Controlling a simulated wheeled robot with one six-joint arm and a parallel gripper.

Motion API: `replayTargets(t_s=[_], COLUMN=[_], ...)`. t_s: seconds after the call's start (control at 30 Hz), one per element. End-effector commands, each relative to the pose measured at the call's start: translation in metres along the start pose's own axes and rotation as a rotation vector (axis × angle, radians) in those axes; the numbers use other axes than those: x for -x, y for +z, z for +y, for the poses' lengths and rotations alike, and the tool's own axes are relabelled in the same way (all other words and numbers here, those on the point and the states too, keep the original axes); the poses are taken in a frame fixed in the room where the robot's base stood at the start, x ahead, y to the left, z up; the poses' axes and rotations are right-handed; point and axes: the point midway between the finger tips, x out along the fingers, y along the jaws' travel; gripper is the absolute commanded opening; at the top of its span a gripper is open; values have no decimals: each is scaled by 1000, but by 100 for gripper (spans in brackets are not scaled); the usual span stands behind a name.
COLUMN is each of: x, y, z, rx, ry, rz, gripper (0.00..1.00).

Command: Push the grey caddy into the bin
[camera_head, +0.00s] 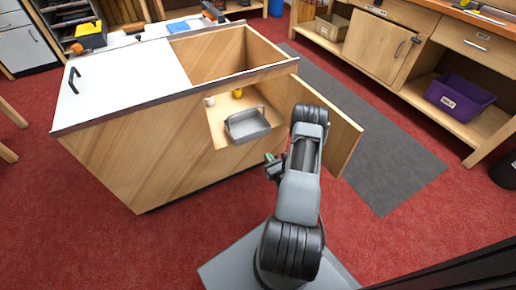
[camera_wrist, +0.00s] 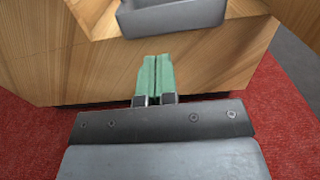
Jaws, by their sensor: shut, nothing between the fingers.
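The grey caddy (camera_head: 247,127), a tray with a raised handle, sits on the wooden floor of an open front compartment (camera_head: 218,128) in the bench. In the wrist view its grey near side (camera_wrist: 175,20) shows at the top, cut off by the frame. My gripper (camera_head: 269,158) is shut and empty, outside the compartment and in front of the caddy. Its green fingers (camera_wrist: 155,76) lie together and point toward the caddy, with a gap between. The compartment may be the bin; I cannot tell for certain.
A white cup (camera_head: 210,101) and a yellow item (camera_head: 238,93) stand behind the caddy. An open wooden door (camera_head: 343,140) stands right of my arm. A purple tub (camera_head: 459,98) sits on a shelf at right. Red carpet (camera_head: 110,240) is clear at left.

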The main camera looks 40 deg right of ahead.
Motion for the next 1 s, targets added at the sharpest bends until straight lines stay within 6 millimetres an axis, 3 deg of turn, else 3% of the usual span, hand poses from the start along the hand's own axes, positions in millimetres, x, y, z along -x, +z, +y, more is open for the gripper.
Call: replayTargets(t_s=[0.17,0.6,0.8,1.0], x=[-20,-100,-123,-133], y=[-6,-7,-7,-5], z=[-2,-3,-4,-4], rx=[0,-2,-2,-2], ry=[-15,-14,-15,-15], rz=[0,1,2,3], gripper=[0,0,0,0])
